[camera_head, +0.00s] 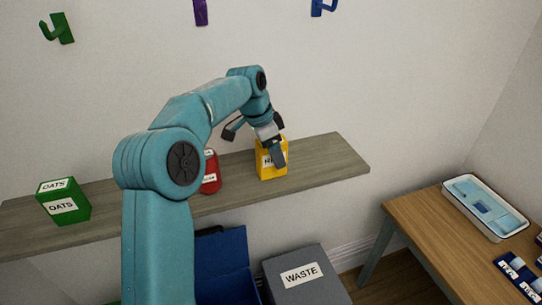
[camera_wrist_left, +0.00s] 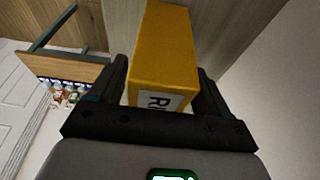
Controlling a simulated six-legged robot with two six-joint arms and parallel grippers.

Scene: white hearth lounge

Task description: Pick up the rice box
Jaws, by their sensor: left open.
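The rice box is a yellow box (camera_head: 267,174) with a white label, partly hidden by my gripper, on the grey wooden wall shelf (camera_head: 325,160). In the left wrist view the yellow box (camera_wrist_left: 163,45) stands between the two dark fingers, its label reading "RI" and cut off by the gripper body. My left gripper (camera_head: 257,148) is open, with its fingers on either side of the box. A gap shows on the left finger's side; I cannot tell whether the right finger touches. My right gripper is not in view.
A green OATS box (camera_head: 64,206) and a red container (camera_head: 210,175) stand on the same shelf, left of the yellow box. Below are a blue open bin (camera_head: 222,262) and a grey WASTE box (camera_head: 305,285). A wooden table (camera_head: 425,215) with a tray (camera_head: 453,203) is at right.

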